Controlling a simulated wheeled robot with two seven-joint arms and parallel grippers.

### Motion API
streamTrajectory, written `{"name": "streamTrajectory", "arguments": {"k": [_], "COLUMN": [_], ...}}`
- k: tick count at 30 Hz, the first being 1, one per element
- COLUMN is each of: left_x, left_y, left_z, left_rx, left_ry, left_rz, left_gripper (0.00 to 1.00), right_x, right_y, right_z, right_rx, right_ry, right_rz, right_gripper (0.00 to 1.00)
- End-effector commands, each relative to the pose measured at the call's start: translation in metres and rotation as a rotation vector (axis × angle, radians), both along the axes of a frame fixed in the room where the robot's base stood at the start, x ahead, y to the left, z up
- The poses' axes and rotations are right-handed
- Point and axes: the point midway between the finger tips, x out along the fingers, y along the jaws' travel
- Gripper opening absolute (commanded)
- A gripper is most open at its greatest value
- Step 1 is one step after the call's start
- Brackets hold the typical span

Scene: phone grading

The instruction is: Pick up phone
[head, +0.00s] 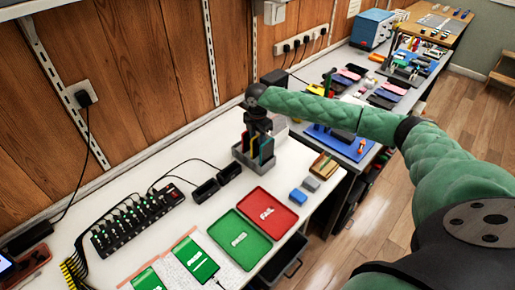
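Several phones (264,150) stand upright in a grey holder (241,157) near the back of the white table. They show dark, blue and yellow edges. My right gripper (258,133) points down directly over the holder, at the top of the phones. Its fingers are small and dark here, so I cannot tell whether they are open or closed on a phone. Two devices with green screens (194,258) lie at the table's front; one rests on a printed sheet. My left gripper is not in view.
A green tray (239,239) and a red FAIL tray (267,212) lie in front of the holder. A charging hub (137,221) with cables is at left. Small blue and grey blocks (299,196) sit right of the trays. A cluttered second bench stands behind my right arm.

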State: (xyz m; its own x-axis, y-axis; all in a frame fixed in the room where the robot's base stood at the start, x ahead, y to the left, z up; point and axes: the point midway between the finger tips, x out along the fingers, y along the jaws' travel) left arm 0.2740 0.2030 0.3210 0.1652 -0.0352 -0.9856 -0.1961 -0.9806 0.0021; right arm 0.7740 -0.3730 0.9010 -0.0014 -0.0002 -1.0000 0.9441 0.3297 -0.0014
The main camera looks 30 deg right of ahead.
Motion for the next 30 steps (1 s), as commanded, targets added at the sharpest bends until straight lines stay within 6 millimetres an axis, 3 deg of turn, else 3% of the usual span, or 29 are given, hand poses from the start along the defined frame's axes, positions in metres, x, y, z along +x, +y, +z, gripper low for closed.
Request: {"name": "streamTrajectory", "arguments": {"k": [6,12,27,30], "left_x": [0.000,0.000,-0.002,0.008], "left_y": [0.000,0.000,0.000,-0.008], "left_z": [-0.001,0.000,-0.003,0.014], "left_rx": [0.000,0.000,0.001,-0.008], "left_ry": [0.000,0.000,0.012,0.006], "left_rz": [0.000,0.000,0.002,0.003], "left_gripper": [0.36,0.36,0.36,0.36], "right_x": [0.000,0.000,0.001,0.001], "right_y": [0.000,0.000,0.000,0.000], "right_z": [0.000,0.000,0.007,0.019], "right_rx": [0.000,0.000,0.001,0.001], "right_ry": [0.000,0.000,-0.002,-0.003], "right_rz": [0.000,0.000,0.000,0.000], "right_gripper": [0.34,0.00,0.00,0.00]}}
